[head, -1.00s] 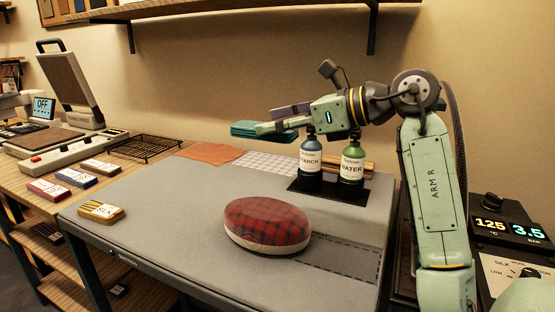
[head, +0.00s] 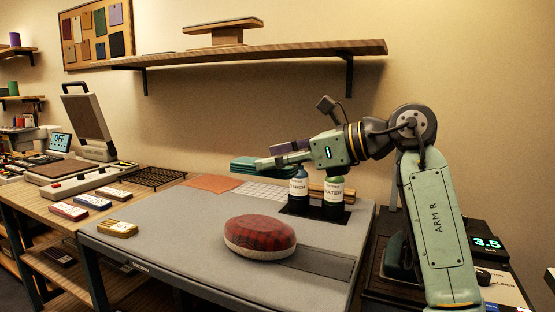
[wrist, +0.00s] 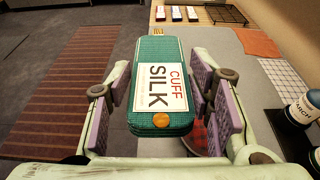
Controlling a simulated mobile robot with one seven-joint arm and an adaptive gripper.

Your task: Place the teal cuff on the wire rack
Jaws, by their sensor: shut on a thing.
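The teal cuff (wrist: 158,88) is a flat, folded piece with a white label reading "CUFF SILK" and an orange button. My gripper (wrist: 160,100) is shut on it, with purple pads on either side. In the head view my gripper (head: 275,158) holds the cuff (head: 252,166) level above the back of the grey pressing table. The wire rack (head: 155,177) is a dark, low grid on the wooden bench, left of the held cuff and apart from it. The rack also shows at the top of the wrist view (wrist: 222,12). Nothing is visible on the rack.
The starch (head: 298,190) and water (head: 333,195) bottles stand below my gripper. A red plaid cushion (head: 260,237) sits on the grey table (head: 180,245). Several label blocks (head: 68,211) lie near the rack, with a press machine (head: 85,160) behind. A wall shelf (head: 260,53) hangs above.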

